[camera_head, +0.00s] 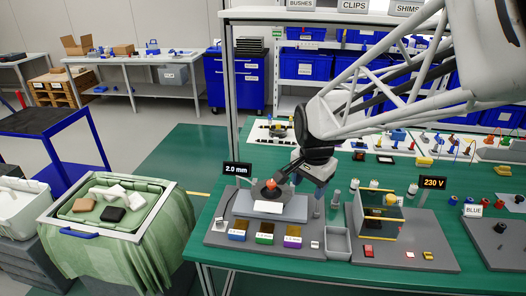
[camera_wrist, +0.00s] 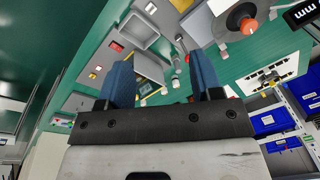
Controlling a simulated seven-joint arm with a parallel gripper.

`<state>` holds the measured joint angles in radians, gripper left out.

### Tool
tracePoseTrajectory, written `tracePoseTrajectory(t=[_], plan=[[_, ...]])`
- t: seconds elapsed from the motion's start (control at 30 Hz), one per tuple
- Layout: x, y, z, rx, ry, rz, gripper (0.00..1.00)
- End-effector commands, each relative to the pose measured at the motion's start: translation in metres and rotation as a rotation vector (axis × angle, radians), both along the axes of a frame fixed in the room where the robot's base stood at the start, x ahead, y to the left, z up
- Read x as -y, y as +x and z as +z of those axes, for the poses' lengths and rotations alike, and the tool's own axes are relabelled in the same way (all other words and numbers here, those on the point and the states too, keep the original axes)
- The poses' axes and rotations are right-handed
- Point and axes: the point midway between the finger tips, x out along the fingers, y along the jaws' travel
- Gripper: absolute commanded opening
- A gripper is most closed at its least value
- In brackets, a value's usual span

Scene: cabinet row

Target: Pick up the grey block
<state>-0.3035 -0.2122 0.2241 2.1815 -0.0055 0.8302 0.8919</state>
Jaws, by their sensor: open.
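I cannot tell for sure which thing is the grey block. A small pale grey cube (camera_head: 315,245) stands on the grey board at the front of the green bench, left of an open grey bin (camera_head: 339,240). My gripper (camera_head: 312,190) hangs above the bench, right of the orange-red knob (camera_head: 271,184), partly hidden by its own wrist in the head view. In the wrist view my gripper (camera_wrist: 162,68) has its two blue-grey fingers wide apart, with nothing held between them. The grey bin also shows there (camera_wrist: 139,31), beyond the fingertips.
A draped tray (camera_head: 71,208) at left holds tan, dark and whitish blocks. A 2.0 mm display (camera_head: 237,169) and a 230 V display (camera_head: 432,183) stand on the bench. Blue, green and purple labelled pieces (camera_head: 264,234) line the board's front. Several small upright cylinders stand behind.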

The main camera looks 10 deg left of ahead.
Motion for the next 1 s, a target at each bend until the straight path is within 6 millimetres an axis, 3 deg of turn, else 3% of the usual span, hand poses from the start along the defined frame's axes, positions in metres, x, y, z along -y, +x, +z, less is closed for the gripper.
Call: tracePoseTrajectory(t=[0.2, 0.5, 1.0], plan=[[-0.053, 0.035, -0.031, -0.03, 0.01, -0.11, 0.6], [-0.129, 0.071, -0.08, -0.066, 0.016, -0.27, 0.6], [-0.256, 0.097, -0.182, -0.113, 0.007, -0.528, 0.6]])
